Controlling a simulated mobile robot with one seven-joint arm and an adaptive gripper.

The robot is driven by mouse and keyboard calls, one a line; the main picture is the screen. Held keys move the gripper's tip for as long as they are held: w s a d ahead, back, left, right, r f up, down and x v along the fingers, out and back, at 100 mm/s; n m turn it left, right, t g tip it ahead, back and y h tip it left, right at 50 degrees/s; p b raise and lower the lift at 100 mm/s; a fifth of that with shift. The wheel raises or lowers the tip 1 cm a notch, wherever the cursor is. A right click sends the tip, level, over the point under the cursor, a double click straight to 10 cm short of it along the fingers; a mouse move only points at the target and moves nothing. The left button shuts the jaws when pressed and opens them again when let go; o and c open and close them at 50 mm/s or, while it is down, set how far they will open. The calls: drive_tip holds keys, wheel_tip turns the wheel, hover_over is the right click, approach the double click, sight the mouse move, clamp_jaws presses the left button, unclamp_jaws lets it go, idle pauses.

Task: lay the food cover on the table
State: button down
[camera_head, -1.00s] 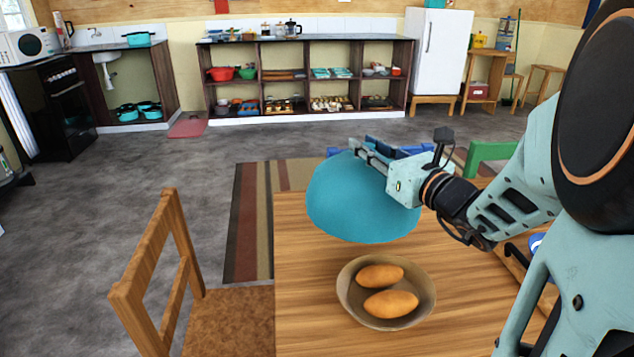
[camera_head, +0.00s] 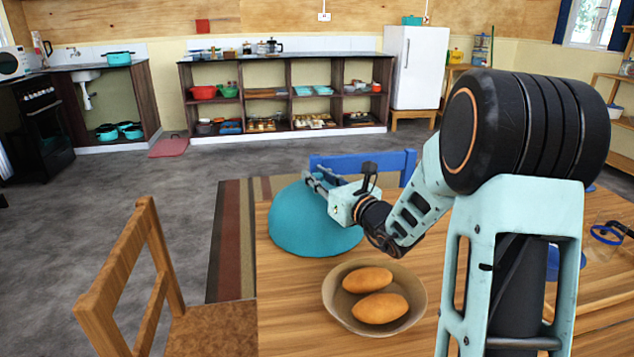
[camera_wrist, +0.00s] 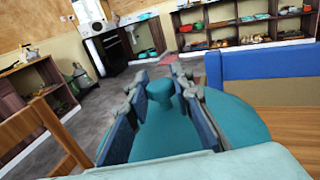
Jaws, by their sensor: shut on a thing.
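The food cover (camera_head: 300,232) is a teal dome at the far left part of the wooden table (camera_head: 285,315). My gripper (camera_head: 322,185) is at its top, shut on its knob. In the wrist view the teal knob (camera_wrist: 160,90) sits between the two fingers (camera_wrist: 162,100), with the dome spreading below. The cover looks nearly level, its lower rim at or just above the tabletop; I cannot tell whether it touches. The fingers and wrist hide part of its top and right side.
A brown bowl (camera_head: 416,319) with two orange-brown bread-like pieces (camera_head: 380,308) stands in front of the cover. A wooden chair (camera_head: 130,280) is at the left edge, a blue chair (camera_head: 395,160) behind the table. Bare tabletop lies left of the bowl.

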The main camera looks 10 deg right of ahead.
drive_tip(key=shift+f, duration=0.15)
drive_tip(key=c, duration=2.2)
unclamp_jaws()
drive_tip(key=shift+f, duration=0.25)
drive_tip(key=o, duration=0.5)
drive_tip(key=shift+r, duration=0.1)
drive_tip(key=shift+r, duration=0.15)
drive_tip(key=shift+s+d, duration=0.2)
drive_tip(key=shift+s, duration=0.1)
drive_tip(key=p+v, duration=0.2)
drive_tip(key=v, duration=0.9)
drive_tip(key=shift+s, duration=0.15)
drive_tip(key=shift+d, duration=0.1)
